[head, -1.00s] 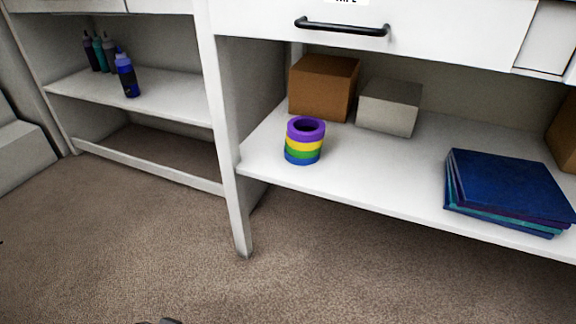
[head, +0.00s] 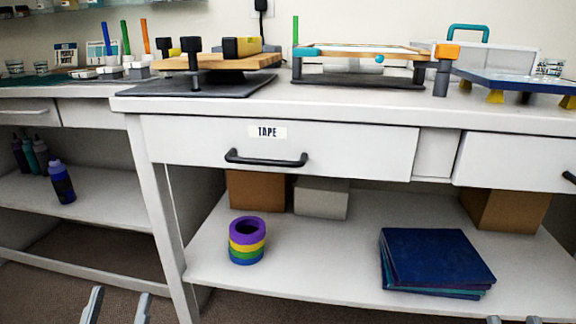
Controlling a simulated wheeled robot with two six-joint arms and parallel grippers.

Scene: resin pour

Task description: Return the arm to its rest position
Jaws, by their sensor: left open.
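My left gripper (head: 117,303) shows at the bottom edge on the left, low in front of the cabinet. Its two grey fingers are apart with nothing between them. My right gripper (head: 514,320) barely shows at the bottom edge on the right. Only its two fingertips are in view, apart from each other, with nothing seen between them. Most of both arms is out of view.
The workbench (head: 330,108) carries a wooden board (head: 215,63), a framed screen (head: 365,50) and a blue tray (head: 530,80). Below are the shut TAPE drawer (head: 350,145), stacked tape rolls (head: 246,240), boxes, blue folders (head: 435,258) and bottles (head: 61,183).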

